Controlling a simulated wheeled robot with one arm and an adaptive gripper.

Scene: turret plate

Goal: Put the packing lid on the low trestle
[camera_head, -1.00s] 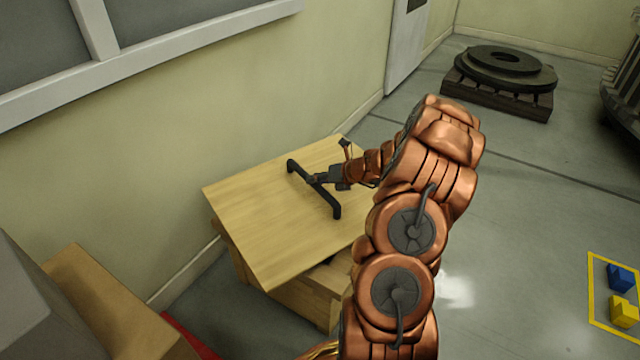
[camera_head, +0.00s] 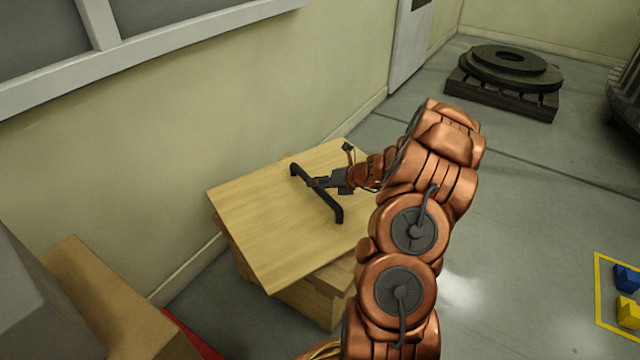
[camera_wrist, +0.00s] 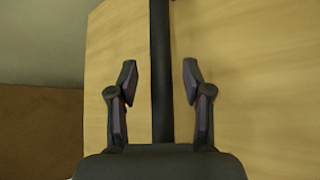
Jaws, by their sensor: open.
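The packing lid (camera_head: 270,235) is a flat pale wooden board with a long black bar handle (camera_head: 327,204) across its top. It lies on a pale wooden support (camera_head: 312,297), turned askew to it, with corners overhanging. This support may be the low trestle; the lid hides most of it. My gripper (camera_head: 314,183) is at the handle. In the wrist view my gripper (camera_wrist: 158,78) is open, with one finger on each side of the handle (camera_wrist: 161,45) and visible gaps to both. The lid (camera_wrist: 230,60) fills most of that view.
A wall with a window ledge (camera_head: 150,55) runs behind the lid. Cardboard-coloured boxes (camera_head: 110,300) stand at the lower left. A dark round plate on a pallet (camera_head: 505,92) sits at the back right. Blue and yellow blocks (camera_head: 627,312) lie in a yellow floor outline. The right floor is mostly clear.

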